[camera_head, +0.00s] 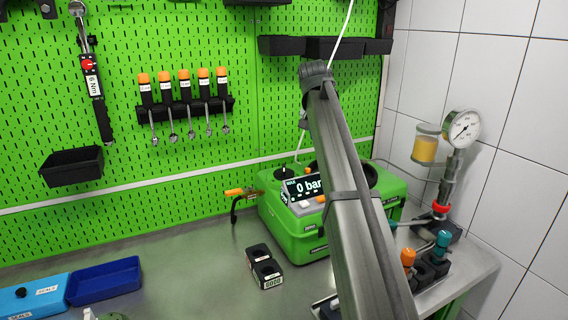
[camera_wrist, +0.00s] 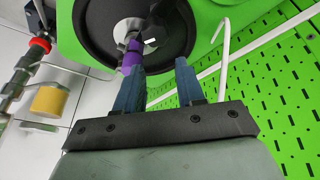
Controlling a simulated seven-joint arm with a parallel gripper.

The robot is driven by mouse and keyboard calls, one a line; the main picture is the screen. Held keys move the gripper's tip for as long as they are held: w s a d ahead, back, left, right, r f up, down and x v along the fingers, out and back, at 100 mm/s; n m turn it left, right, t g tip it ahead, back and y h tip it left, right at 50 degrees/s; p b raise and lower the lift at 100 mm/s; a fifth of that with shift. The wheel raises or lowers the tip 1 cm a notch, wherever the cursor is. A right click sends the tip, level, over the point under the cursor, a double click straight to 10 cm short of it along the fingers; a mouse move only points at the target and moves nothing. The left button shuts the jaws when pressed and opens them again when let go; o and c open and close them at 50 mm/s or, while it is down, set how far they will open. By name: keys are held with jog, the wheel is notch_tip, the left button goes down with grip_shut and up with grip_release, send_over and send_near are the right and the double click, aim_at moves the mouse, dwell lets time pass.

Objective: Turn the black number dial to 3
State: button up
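The green pump testbench (camera_head: 290,231) stands on the metal table, its display (camera_head: 305,187) reading "0 bar". In the wrist view a large black round part (camera_wrist: 95,28) with a silver centre lies on a green surface. A black knob-like piece with a white mark (camera_wrist: 172,28) stands over it; I cannot tell for sure that it is the number dial, and no number can be read. My gripper (camera_wrist: 158,78) has its two blue fingers apart with nothing visibly held. A purple piece (camera_wrist: 131,57) shows by the left fingertip; contact is unclear. The head view hides my gripper behind my arm.
A pressure gauge (camera_head: 461,128) and a yellow-filled container (camera_head: 425,149) stand at right. Blue trays (camera_head: 104,282) lie at left. A green pegboard (camera_head: 215,60) closes off the back. The table's middle left is clear.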

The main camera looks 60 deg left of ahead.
aim_at(284, 167)
jog(key=s+a+n+g, duration=0.1)
jog(key=s, duration=0.2)
jog(key=s+a+n+g+h, duration=0.1)
jog(key=s, duration=0.3)
jog(key=s+a+n+g+h, duration=0.1)
jog(key=s+a+n, duration=0.1)
jog(key=s, duration=0.1)
jog(key=shift+s+f+g, duration=0.15)
jog(key=shift+s+g, duration=0.2)
jog(key=shift+g, duration=0.05)
jog(key=shift+f, duration=3.7)
grip_shut()
